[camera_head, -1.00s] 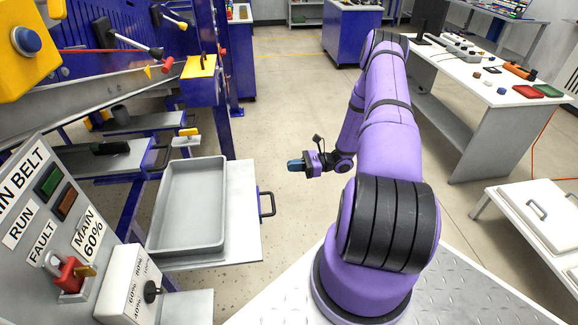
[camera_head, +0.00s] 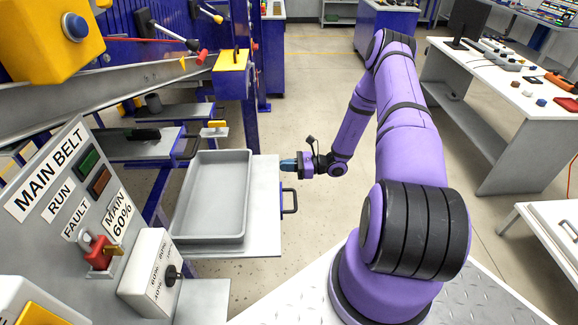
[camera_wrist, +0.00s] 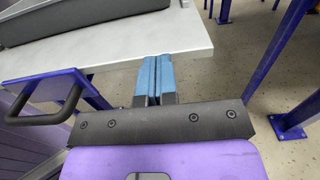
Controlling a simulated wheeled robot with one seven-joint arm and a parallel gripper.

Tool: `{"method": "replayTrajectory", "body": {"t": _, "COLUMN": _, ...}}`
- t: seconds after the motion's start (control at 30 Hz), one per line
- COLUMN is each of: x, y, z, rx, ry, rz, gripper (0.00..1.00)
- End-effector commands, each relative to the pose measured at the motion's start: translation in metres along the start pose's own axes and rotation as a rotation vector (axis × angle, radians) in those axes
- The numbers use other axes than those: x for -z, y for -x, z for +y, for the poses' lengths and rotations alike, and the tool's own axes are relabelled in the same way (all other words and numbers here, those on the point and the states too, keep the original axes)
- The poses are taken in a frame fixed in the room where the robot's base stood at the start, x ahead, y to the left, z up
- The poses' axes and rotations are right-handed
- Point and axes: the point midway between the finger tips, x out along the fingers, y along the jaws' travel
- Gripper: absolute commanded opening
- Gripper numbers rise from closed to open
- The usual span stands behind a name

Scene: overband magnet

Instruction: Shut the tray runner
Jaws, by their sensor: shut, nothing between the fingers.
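The tray runner (camera_head: 263,226) is a pale shelf pulled out toward me, left of centre in the head view. A grey tray (camera_head: 245,205) sits on it. A dark handle on a blue plate (camera_head: 289,201) is fixed to its right front edge; the handle also shows at the left in the wrist view (camera_wrist: 70,105). My gripper (camera_head: 287,165) is shut and empty, with blue fingertips together. It is close to the front edge of the runner, beyond the handle in the head view. In the wrist view the fingertips (camera_wrist: 157,60) overlap the runner's edge; I cannot tell whether they touch.
A control panel labelled MAIN BELT (camera_head: 70,190) stands at the left, with a red lockout (camera_head: 98,252) and a knob box (camera_head: 150,272). Another runner with a dark handle (camera_head: 187,148) lies behind. A white table (camera_head: 500,110) stands at the right. Open floor lies beyond my arm.

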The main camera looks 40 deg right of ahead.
Motion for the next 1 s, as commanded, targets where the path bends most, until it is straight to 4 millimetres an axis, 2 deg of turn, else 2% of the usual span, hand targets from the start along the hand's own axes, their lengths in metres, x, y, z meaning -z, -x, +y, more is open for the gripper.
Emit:
{"method": "replayTrajectory", "body": {"t": 0.27, "x": 0.0, "y": -0.003, "z": 0.0, "rx": 0.0, "ry": 0.0, "rz": -0.001, "gripper": 0.0}}
{"method": "replayTrajectory", "body": {"t": 0.47, "x": 0.0, "y": -0.025, "z": 0.0, "rx": -0.002, "ry": 0.0, "rz": -0.002, "gripper": 0.0}}
{"method": "replayTrajectory", "body": {"t": 0.67, "x": -0.001, "y": -0.071, "z": 0.001, "rx": -0.003, "ry": -0.001, "rz": -0.003, "gripper": 0.0}}
{"method": "replayTrajectory", "body": {"t": 1.0, "x": 0.0, "y": -0.165, "z": 0.001, "rx": -0.003, "ry": 0.0, "rz": -0.003, "gripper": 0.0}}
